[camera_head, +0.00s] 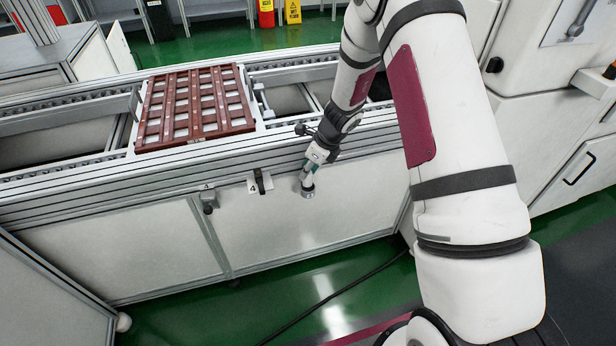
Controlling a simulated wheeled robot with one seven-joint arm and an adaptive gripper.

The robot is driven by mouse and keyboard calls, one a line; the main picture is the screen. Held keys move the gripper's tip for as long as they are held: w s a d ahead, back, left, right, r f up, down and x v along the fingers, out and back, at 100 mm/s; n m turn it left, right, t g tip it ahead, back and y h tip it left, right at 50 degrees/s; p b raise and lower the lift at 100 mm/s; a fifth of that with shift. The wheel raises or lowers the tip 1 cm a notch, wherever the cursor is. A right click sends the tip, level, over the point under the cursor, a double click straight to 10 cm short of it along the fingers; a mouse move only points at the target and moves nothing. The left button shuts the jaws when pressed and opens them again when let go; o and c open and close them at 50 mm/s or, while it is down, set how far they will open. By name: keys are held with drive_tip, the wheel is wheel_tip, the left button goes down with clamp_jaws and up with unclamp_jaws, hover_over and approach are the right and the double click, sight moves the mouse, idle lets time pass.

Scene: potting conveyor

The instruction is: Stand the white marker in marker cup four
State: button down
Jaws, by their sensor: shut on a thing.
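My gripper (309,172) is at the front side of the conveyor, pointing down, right of the label "4". It is shut on a small pale piece that looks like the white marker; the fingers hide most of it, and its outline is too small to read. A grey round piece (307,191) shows just below the fingertips; I cannot tell whether it touches the held thing. The gripper is apart from this holder.
A brown slotted tray (195,104) lies on the conveyor. The conveyor's metal front rail (110,170) runs above the white panels. A black cable (335,294) crosses the green floor.

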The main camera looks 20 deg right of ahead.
sight(310, 174)
drive_tip(key=shift+s+f+b, duration=0.1)
drive_tip(key=shift+f+b, duration=0.2)
drive_tip(key=shift+f, duration=1.35)
drive_tip(key=shift+f, duration=0.2)
drive_tip(key=c, duration=1.6)
unclamp_jaws()
drive_tip(key=shift+c, duration=0.2)
drive_tip(key=shift+r, duration=0.2)
